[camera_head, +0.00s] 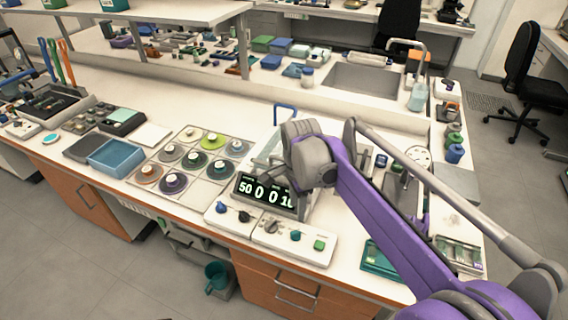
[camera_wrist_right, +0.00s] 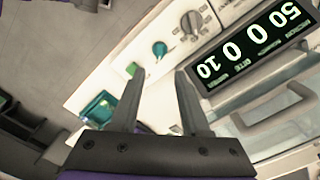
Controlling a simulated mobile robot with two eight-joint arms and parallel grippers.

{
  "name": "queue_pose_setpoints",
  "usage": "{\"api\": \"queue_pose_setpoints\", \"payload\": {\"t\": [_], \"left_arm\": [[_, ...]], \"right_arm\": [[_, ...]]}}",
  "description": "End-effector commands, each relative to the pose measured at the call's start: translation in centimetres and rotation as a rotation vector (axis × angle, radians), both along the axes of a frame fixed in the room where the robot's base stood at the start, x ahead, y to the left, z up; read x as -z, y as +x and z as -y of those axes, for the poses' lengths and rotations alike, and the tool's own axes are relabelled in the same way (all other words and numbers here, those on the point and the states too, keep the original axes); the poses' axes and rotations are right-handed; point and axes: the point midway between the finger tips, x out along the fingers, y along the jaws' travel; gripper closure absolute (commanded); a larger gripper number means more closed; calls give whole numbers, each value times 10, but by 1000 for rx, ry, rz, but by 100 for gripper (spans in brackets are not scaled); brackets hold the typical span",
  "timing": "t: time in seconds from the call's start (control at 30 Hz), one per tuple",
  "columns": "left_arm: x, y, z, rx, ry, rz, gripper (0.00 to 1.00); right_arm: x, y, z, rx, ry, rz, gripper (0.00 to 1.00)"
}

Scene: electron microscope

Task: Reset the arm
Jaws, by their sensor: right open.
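My right arm (camera_head: 375,195), purple and grey, reaches in from the lower right of the head view. Its grey wrist hangs over the instrument with the lit display (camera_head: 265,192) and hides part of that display. In the right wrist view my right gripper (camera_wrist_right: 158,75) has its two dark fingers apart, with nothing between them. Beyond the fingers lies a white control panel with a teal knob (camera_wrist_right: 160,48), a grey knob (camera_wrist_right: 191,22) and a green button (camera_wrist_right: 132,69). The display (camera_wrist_right: 258,42) is to the right. My left gripper is not in view.
A tray of round coloured discs (camera_head: 205,158) and a blue bin (camera_head: 115,156) stand left of the instrument. A sink (camera_head: 372,80) is at the back. A raised shelf (camera_head: 190,12) overhangs the rear bench. Black chairs stand on the right floor.

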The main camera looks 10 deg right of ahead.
Motion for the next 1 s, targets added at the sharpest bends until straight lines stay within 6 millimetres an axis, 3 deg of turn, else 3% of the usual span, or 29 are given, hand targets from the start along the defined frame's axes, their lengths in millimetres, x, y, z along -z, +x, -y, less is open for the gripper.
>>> {"api": "queue_pose_setpoints", "payload": {"t": [0.17, 0.27, 0.57, 0.8, 1.0], "left_arm": [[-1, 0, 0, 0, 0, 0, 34], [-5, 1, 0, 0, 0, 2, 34], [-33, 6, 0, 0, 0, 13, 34], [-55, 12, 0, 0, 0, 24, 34], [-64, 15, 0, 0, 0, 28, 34]], "right_arm": [[-2, -3, 1, -15, 0, 5, 54], [-8, -16, 5, -90, 0, 31, 54], [-24, -108, 26, -653, -65, 220, 54], [-6, -180, 39, -1111, -211, 345, 54], [11, -209, 43, -1324, -309, 386, 54]]}}
